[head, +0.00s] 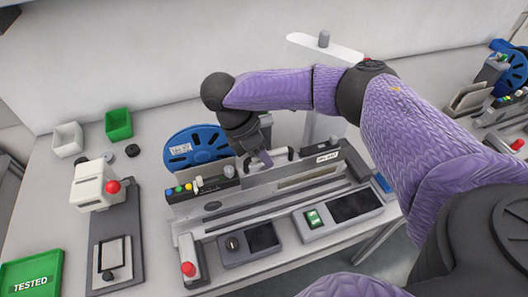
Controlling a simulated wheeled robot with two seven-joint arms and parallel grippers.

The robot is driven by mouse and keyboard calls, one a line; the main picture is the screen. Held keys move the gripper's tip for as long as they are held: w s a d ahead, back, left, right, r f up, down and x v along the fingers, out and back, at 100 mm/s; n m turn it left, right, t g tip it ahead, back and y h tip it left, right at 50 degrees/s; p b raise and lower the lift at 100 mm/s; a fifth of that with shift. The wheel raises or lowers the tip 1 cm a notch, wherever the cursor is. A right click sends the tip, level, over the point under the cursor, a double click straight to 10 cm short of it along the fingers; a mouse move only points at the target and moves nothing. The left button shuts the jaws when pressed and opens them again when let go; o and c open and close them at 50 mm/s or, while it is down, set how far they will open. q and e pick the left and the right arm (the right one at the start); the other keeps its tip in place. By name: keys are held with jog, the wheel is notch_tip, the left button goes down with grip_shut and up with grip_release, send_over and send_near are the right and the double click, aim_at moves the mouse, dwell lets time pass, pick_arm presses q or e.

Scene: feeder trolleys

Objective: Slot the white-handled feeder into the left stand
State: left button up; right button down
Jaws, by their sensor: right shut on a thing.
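My right gripper (262,160) comes down from the upper right and is shut at the top of a long grey feeder (295,179), by its pale handle (283,153). The gripper hides part of the handle, so its colour is hard to judge. A blue reel (183,158) with a white label is at the feeder's left end. The feeder lies lengthwise over a grey stand (240,220) on the bench. I cannot tell whether it is fully seated. My left gripper is not in view.
A white machine with a red knob (90,186) stands left on a dark base. White (67,140) and green (119,124) bins are behind it. A green TESTED tray (31,275) is front left. Another blue reel (514,68) and equipment are far right. A wall closes the back.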

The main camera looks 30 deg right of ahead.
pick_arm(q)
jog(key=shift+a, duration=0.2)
pick_arm(e)
jog(key=shift+f, duration=0.15)
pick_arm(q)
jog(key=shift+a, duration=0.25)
pick_arm(e)
jog(key=shift+f, duration=0.2)
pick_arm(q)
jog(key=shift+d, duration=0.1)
pick_arm(e)
jog(key=shift+f, duration=0.2)
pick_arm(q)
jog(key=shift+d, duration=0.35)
pick_arm(e)
jog(key=shift+f, duration=0.15)
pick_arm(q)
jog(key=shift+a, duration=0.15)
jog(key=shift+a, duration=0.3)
pick_arm(e)
jog(key=shift+f, duration=0.2)
